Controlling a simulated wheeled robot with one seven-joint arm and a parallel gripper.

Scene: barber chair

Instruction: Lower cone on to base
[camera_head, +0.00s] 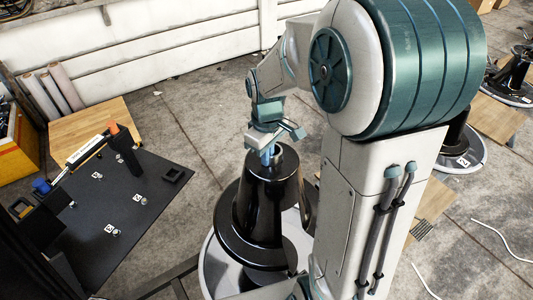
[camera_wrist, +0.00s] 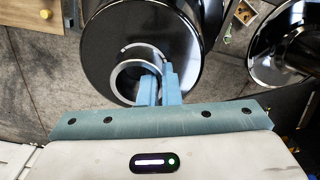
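The black cone (camera_head: 262,205) stands upright, narrow end up, with a wide flange at its lower end. In the wrist view I look down on its round top opening (camera_wrist: 119,82) and glossy flange (camera_wrist: 110,42). My gripper (camera_head: 268,155) is at the cone's top. Its blue fingers (camera_wrist: 160,88) are close together across the opening's right rim and look shut on it. The base (camera_head: 212,272), a round disc with a pale rim, lies under the cone, partly hidden by the cone and my arm. I cannot tell whether the cone touches it.
A dark table (camera_head: 150,205) with small parts and tools stands on the left. Other black bases (camera_head: 460,150) stand on the right. Pale strips (camera_head: 500,242) lie on the concrete floor.

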